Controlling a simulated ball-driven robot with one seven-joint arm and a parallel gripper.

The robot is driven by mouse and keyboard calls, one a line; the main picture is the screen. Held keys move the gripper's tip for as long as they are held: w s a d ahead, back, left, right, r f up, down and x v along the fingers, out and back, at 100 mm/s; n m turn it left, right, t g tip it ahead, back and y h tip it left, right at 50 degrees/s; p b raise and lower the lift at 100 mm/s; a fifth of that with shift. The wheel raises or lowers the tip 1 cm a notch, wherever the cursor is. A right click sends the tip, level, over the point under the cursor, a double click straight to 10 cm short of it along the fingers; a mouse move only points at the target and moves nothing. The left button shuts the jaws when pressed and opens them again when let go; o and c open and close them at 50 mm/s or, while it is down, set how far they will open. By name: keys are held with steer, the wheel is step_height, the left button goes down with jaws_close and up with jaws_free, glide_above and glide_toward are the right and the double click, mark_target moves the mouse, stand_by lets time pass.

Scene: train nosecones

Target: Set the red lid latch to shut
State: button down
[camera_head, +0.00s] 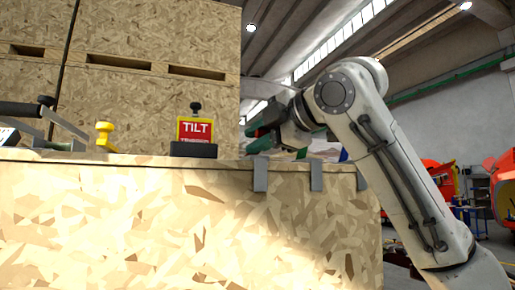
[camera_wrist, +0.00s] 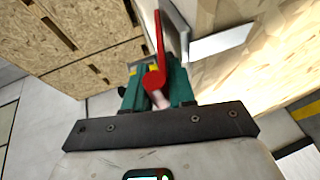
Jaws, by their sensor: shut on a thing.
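The red lid latch (camera_wrist: 160,38) is a slim red lever with a rounded lower end in the wrist view. It points up in the picture, beside a grey metal plate (camera_wrist: 177,32). My gripper (camera_wrist: 157,88) has green fingers with yellow marks, and it is shut on the latch near the rounded end. The fingers hide part of that end. In the head view my gripper (camera_head: 262,124) is above the right part of the wooden crate's top edge (camera_head: 225,162). The latch cannot be made out there.
A red and yellow TILT indicator (camera_head: 196,131) with a black base stands on the crate, left of my gripper. A yellow knob (camera_head: 105,136) stands farther left. Two grey metal straps (camera_head: 260,175) hang over the crate's front edge. Taller wooden crates (camera_head: 150,80) rise behind.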

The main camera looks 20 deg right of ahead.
steer(key=shift+d+t, duration=0.1)
steer(key=shift+t, duration=0.2)
steer(key=c, duration=1.1)
jaws_free()
steer(key=shift+o, duration=0.2)
steer(key=shift+f, duration=0.2)
steer(key=shift+r, duration=0.1)
